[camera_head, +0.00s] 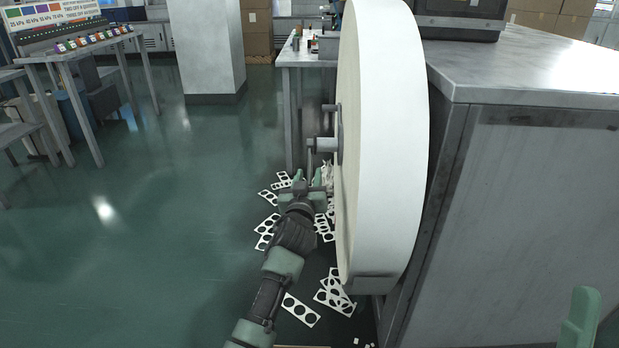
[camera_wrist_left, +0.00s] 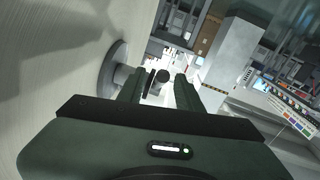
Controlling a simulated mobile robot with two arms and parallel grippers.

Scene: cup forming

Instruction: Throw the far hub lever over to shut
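A large white paper roll (camera_head: 395,150) stands on edge beside the grey machine. A metal hub (camera_head: 322,145) with a bar or lever (camera_head: 310,165) sticks out of its left face; a small peg (camera_head: 330,107) shows above. My left gripper (camera_head: 308,190) is just below the hub, its fingers apart. In the left wrist view the gripper (camera_wrist_left: 158,88) is open. A dark round lever end (camera_wrist_left: 162,76) shows between the fingertips, and the hub disc (camera_wrist_left: 112,66) is at left. I cannot tell whether they touch. A green piece (camera_head: 579,322), likely part of my right gripper, shows at the lower right.
Punched white scrap strips (camera_head: 300,310) lie on the floor below the roll. The machine's metal top (camera_head: 540,70) is right of the roll. A bench (camera_head: 305,58) stands behind, a pillar (camera_head: 205,45) at back left.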

